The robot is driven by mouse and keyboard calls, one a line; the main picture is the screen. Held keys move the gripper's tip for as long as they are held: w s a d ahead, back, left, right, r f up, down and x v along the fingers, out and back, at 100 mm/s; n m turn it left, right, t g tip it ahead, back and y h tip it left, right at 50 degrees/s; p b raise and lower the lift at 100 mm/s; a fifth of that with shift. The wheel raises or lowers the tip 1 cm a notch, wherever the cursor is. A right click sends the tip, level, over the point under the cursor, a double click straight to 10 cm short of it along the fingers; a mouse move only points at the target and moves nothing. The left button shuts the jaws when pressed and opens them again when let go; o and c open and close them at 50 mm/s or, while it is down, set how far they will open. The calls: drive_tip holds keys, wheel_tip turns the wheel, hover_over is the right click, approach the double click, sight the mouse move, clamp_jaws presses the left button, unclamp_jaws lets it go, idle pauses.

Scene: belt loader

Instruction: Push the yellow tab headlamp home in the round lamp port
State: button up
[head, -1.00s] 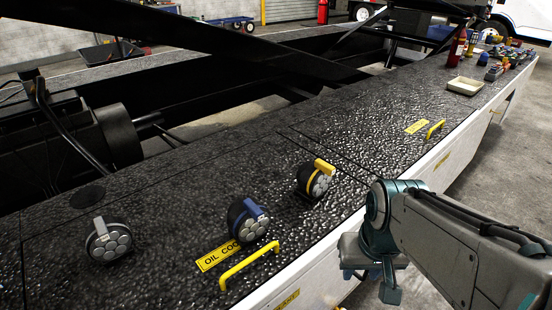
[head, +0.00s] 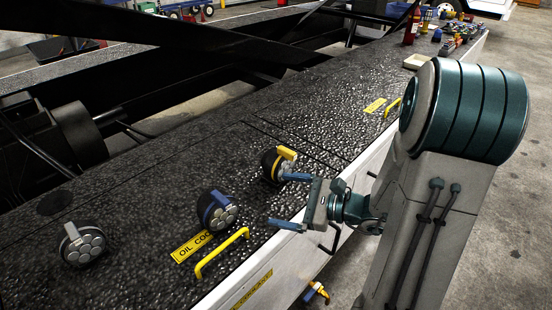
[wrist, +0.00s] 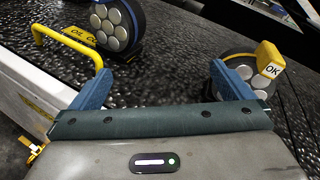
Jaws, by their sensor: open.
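The yellow tab headlamp (head: 283,170) has a dark round body, a face of several pale discs and a yellow tab. It stands tilted on the black deck, and its round port is hidden beneath it. In the wrist view the headlamp (wrist: 240,66) is at the right, its yellow tab marked "OK". My gripper (head: 287,200) is open and empty, near the headlamp at the deck's front edge. In the wrist view my gripper (wrist: 161,70) has bare deck between its fingers, and its right finger overlaps the view of the headlamp. I cannot tell whether they touch.
A blue-tab lamp (head: 222,213) and a grey-tab lamp (head: 84,248) stand to the left. A yellow handle (head: 222,252) rises from the deck near the blue one. Another handle (head: 392,106), a tray (head: 416,62) and loose items lie farther right. Dark beams cross behind.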

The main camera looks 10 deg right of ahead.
sight(285, 167)
drive_tip(key=w+d+m+t+h, duration=0.1)
drive_tip(key=d+m+t, duration=0.1)
drive_tip(key=w+d+m+t+h, duration=0.1)
drive_tip(key=d+m+t, duration=0.1)
drive_tip(key=d, duration=0.1)
drive_tip(key=w+d+m+t+h, duration=0.1)
drive_tip(key=w+d+m, duration=0.1)
drive_tip(key=shift+w+d+f+t, duration=0.1)
drive_tip(key=shift+d+f+t, duration=0.2)
drive_tip(key=shift+t, duration=0.1)
drive_tip(key=shift+m, duration=0.3)
drive_tip(key=x, duration=0.8)
drive_tip(key=shift+d+p, duration=0.1)
drive_tip(key=shift+p, duration=0.25)
drive_tip(key=w, duration=0.1)
drive_tip(key=w+a, duration=0.1)
drive_tip(key=w, duration=0.1)
drive_tip(key=w+a, duration=0.1)
drive_tip(key=shift+w+f, duration=0.15)
drive_tip(key=shift+f, duration=0.25)
drive_tip(key=shift+w+a, duration=0.35)
drive_tip(key=shift+w, duration=0.05)
drive_tip(key=c, duration=1.1)
drive_tip(key=shift+r, duration=0.1)
